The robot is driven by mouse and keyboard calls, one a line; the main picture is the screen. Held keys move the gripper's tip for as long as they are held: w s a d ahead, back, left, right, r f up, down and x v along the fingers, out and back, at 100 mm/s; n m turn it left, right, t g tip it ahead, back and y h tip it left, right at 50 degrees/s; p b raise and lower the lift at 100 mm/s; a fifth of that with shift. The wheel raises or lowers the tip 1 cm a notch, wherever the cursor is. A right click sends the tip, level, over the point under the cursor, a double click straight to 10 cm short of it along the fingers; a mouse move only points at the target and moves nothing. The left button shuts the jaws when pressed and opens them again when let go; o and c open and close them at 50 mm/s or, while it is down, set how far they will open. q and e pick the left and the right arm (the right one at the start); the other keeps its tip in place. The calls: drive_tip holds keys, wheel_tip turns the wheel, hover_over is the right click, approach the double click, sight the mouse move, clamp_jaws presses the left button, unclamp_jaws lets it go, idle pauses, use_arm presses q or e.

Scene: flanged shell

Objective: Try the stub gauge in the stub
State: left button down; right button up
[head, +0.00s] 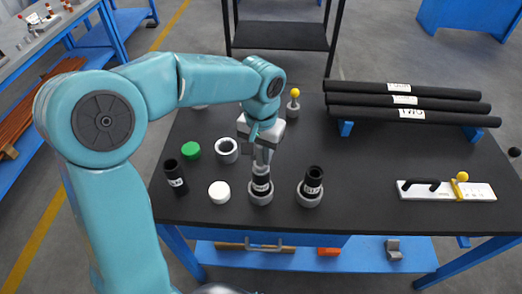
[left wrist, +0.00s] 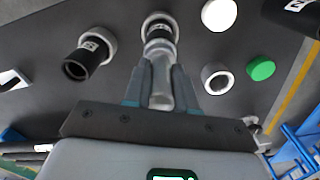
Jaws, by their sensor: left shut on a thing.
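My left gripper (head: 263,153) is shut on the stub gauge, a silver-grey cylinder (left wrist: 160,92), in the middle of the table. It points down at a black stub (head: 261,185) with a white label, which stands in a grey flanged ring (head: 261,198). The same stub (left wrist: 159,33) shows beyond the fingertips in the left wrist view. The gauge's lower end is at the stub's mouth; I cannot tell how deep it sits. My right gripper is not in view.
Another black stub (head: 312,180) stands in a ring close to the right. A loose black pipe piece (head: 175,177), white disc (head: 219,192), green cap (head: 191,150) and pale ring (head: 227,150) are to the left. Long black pipes (head: 410,100) lie at the back right, a white fixture (head: 470,191) in front.

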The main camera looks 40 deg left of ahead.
use_arm(q)
drive_tip(key=shift+r, duration=0.2)
idle(0.5)
drive_tip(key=shift+r+p, duration=4)
drive_tip(key=shift+r, duration=0.65)
